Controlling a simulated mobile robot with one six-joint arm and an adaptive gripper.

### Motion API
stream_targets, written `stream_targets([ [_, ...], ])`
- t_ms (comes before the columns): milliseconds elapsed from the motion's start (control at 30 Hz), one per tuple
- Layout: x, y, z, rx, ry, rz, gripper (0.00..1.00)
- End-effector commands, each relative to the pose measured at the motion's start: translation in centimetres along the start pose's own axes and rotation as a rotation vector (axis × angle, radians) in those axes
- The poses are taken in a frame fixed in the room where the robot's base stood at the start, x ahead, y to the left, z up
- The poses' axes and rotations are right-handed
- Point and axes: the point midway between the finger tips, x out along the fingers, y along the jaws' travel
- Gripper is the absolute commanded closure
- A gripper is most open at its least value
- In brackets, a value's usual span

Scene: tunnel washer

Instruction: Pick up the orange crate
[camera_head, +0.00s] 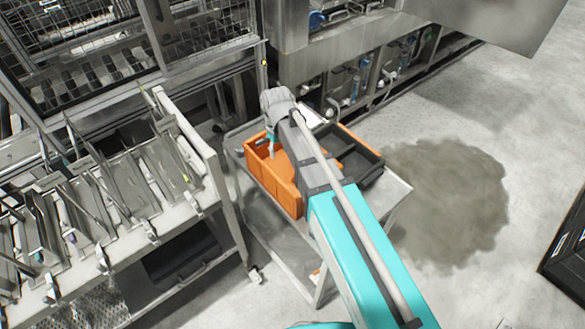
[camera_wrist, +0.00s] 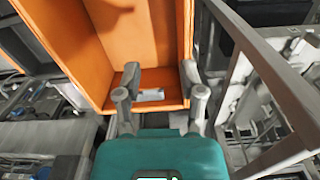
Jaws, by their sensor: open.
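The orange crate (camera_head: 283,192) sits on a metal cart in the head view, partly hidden behind my arm. In the wrist view the orange crate (camera_wrist: 75,45) fills the upper middle, its open inside facing the camera. My gripper (camera_wrist: 160,82) is open at the crate's near end, with a finger pair on each side of a small pale patch. Its fingertips overlap the orange end in the picture; I cannot tell whether they touch it. In the head view my gripper (camera_head: 271,142) is small, at the crate's far end.
The metal cart (camera_head: 397,190) also carries a dark crate (camera_head: 358,160) right of my arm. A rack of metal parts (camera_head: 130,190) stands close on the left. Machinery (camera_head: 345,80) is behind the cart. Floor with a dark stain (camera_head: 445,200) is open to the right.

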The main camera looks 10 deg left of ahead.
Motion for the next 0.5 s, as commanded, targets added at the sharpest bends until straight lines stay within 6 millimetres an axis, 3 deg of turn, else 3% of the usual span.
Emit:
stream_targets([
  [33,-0.4,-0.9,-1.0,-0.026,0.0,0.0,0.49],
  [200,-0.7,-2.6,-2.1,-0.068,0.0,0.0,0.49],
  [500,-0.6,-2.8,-2.2,-0.075,0.0,0.0,0.49],
])
